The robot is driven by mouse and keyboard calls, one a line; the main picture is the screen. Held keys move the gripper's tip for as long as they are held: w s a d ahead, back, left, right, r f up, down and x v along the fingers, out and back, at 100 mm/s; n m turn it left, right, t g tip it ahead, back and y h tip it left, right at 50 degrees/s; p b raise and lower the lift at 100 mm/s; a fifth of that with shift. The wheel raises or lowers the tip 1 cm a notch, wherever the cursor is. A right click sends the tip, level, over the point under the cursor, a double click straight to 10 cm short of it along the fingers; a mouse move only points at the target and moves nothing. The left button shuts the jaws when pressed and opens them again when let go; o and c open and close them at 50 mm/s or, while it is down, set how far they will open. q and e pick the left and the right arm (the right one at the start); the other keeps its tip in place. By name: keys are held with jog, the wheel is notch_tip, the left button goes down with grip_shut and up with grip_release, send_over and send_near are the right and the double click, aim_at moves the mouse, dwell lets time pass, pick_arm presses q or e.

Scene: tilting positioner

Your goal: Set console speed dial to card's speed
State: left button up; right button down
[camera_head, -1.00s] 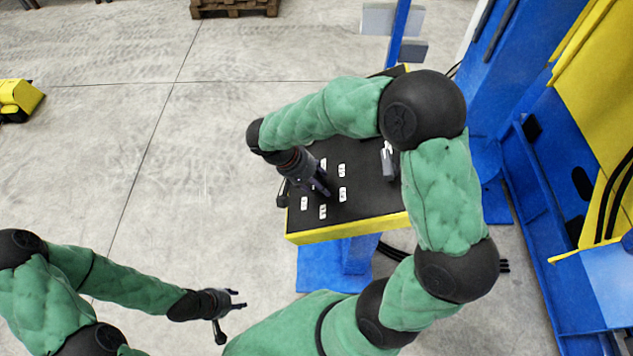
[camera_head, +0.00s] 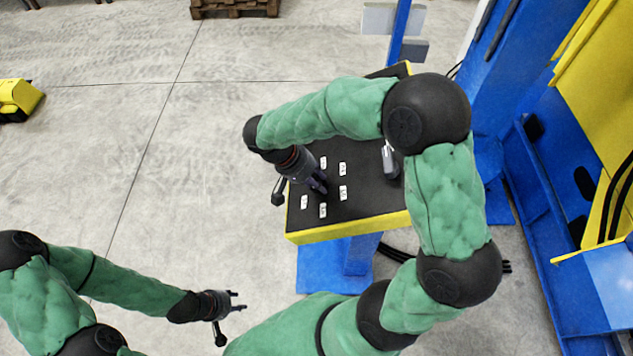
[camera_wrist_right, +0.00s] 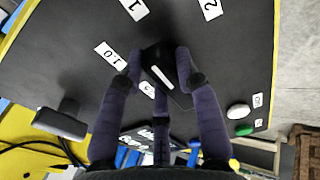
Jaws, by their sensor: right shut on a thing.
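The console (camera_head: 365,228) has a black sloping top with a yellow edge. Small white number labels (camera_head: 323,210) sit around the dial area. In the right wrist view the speed dial (camera_wrist_right: 157,58) is a black knob with a white mark (camera_wrist_right: 161,77); labels reading 10 (camera_wrist_right: 111,56), 1 (camera_wrist_right: 134,8) and 2 (camera_wrist_right: 209,8) show near it. My right gripper (camera_head: 322,187) is shut on the dial, its fingers (camera_wrist_right: 158,72) around it. I cannot tell which number the mark points at. My left gripper (camera_head: 238,300) is open and empty, away from the console. No card's speed is readable.
A grey-and-black lever (camera_head: 389,160) stands on the console; it shows as a dark handle (camera_wrist_right: 60,121) in the wrist view. A white button (camera_wrist_right: 238,111) and a green button (camera_wrist_right: 244,130) are near the other edge. Blue machinery (camera_head: 490,110) stands at right.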

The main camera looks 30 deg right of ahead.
jog(key=c, duration=0.9)
grip_release()
jog(key=v, duration=1.2)
